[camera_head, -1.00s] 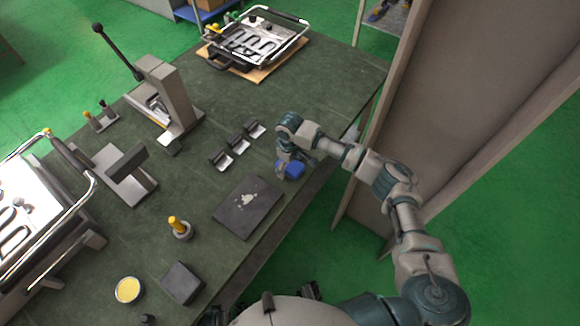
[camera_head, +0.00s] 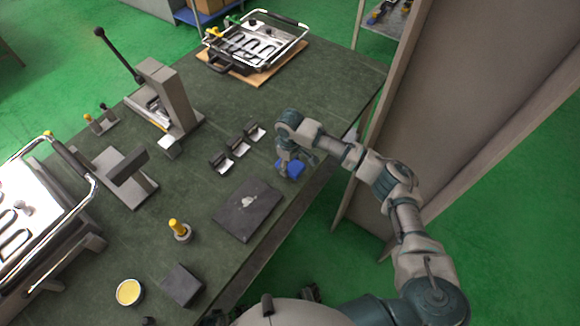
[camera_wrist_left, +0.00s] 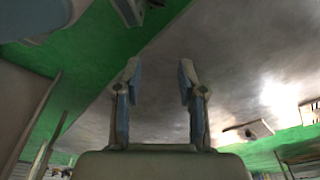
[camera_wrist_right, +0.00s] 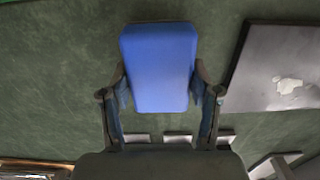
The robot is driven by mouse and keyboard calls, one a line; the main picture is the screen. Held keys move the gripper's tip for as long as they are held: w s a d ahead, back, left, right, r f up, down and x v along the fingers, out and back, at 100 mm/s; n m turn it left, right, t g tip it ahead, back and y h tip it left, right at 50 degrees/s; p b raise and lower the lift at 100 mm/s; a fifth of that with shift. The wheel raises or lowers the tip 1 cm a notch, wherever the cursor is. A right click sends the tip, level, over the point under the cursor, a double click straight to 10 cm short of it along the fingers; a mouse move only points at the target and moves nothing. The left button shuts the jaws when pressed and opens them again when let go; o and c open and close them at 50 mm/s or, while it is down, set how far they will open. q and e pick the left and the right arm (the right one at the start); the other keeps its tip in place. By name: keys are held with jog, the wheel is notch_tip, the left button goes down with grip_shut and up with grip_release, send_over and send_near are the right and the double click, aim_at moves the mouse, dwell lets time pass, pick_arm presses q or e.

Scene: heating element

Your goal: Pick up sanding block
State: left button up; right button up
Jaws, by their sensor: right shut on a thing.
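The sanding block is a blue block (camera_head: 291,167) near the right edge of the green workbench in the head view. My right gripper (camera_head: 287,163) reaches down over it. In the right wrist view the blue block (camera_wrist_right: 160,66) lies between the two fingers of my right gripper (camera_wrist_right: 162,92), which are shut on its sides. I cannot tell whether the block is lifted off the bench. My left gripper (camera_wrist_left: 158,75) shows in the left wrist view with its fingers apart and nothing between them.
A dark plate (camera_head: 248,208) with a pale patch lies beside the block. Several small metal holders (camera_head: 238,147) stand behind it. A press (camera_head: 165,100), a heating grill (camera_head: 252,45), a yellow tin (camera_head: 129,292) and a dark block (camera_head: 182,285) are also on the bench (camera_head: 300,95).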

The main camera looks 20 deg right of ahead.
pick_arm(q)
jog(key=s+f+p, duration=0.2)
jog(key=s+f, duration=0.2)
jog(key=shift+s+a+f, duration=0.3)
jog(key=shift+s+f, duration=0.05)
jog(key=shift+f, duration=0.05)
pick_arm(e)
jog(key=s+d+r, duration=0.1)
jog(key=s, duration=0.7)
jog(key=s+d+r, duration=0.1)
jog(key=s+d, duration=0.1)
jog(key=s, duration=0.5)
jog(key=shift+s+d+r, duration=0.3)
jog(key=shift+s+r, duration=0.05)
